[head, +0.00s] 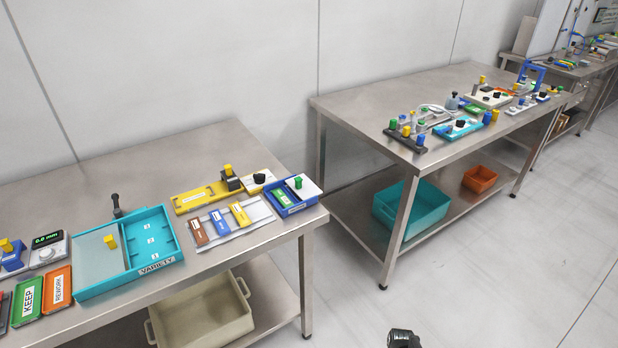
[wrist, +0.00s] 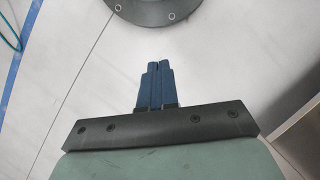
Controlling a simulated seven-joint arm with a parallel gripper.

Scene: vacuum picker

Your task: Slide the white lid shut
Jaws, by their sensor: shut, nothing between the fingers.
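A white lid (head: 307,191) with a green knob sits on a small blue box (head: 285,211) at the right end of the near table. The lid covers the box's right part, and the left part is open, showing a green labelled block (head: 282,198) inside. My gripper (wrist: 158,64) shows in the wrist view with its two blue fingers together and empty. It points over bare floor, away from the lid. No box or lid shows in the wrist view.
The near table (head: 105,185) also holds a teal VARIETY box (head: 132,287) with a grey cover, a grey tray (head: 262,219) of coloured blocks and a yellow fixture (head: 201,200) behind it. A second table (head: 358,103) with several fixtures stands right, across open floor.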

